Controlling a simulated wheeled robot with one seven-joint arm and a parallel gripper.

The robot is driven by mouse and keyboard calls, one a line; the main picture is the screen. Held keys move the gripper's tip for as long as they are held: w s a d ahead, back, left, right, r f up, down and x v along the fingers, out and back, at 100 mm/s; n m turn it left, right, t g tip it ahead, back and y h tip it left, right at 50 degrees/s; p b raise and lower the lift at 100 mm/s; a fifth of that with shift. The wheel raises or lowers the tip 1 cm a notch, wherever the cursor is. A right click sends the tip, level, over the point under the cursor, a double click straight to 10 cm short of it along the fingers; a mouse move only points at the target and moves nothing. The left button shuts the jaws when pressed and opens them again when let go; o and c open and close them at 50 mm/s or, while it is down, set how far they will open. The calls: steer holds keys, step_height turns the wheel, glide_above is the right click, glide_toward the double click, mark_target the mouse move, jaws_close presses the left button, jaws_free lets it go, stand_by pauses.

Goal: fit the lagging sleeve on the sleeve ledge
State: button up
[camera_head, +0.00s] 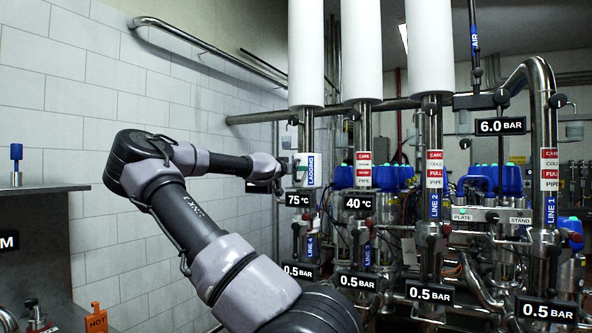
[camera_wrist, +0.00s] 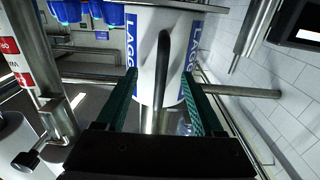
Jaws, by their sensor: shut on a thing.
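The lagging sleeve (camera_head: 311,171) is a short white cylinder with a blue LAGGING label, upright at the left vertical pipe (camera_head: 306,130) in the head view. I cannot tell whether it is around that pipe or in front of it. In the wrist view the sleeve (camera_wrist: 177,28) is large, between the green-padded fingers of my gripper (camera_wrist: 160,80), which is shut on it. A curved grey bar (camera_wrist: 160,62) shows in front of its white face. In the head view my gripper (camera_head: 290,171) is small and reaches the sleeve from the left. I cannot make out the sleeve ledge.
A 75°C sign (camera_head: 298,200) is just below the sleeve. Large white-lagged pipes (camera_head: 361,50) stand to the right, with blue-capped valves (camera_head: 397,177) behind. The tiled wall (camera_head: 80,100) is at the left. A grey bench (camera_head: 40,189) stands at the left edge.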

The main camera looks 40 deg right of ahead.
steer(key=shift+f, duration=0.1)
steer(key=o, duration=1.5)
steer(key=shift+o, duration=0.2)
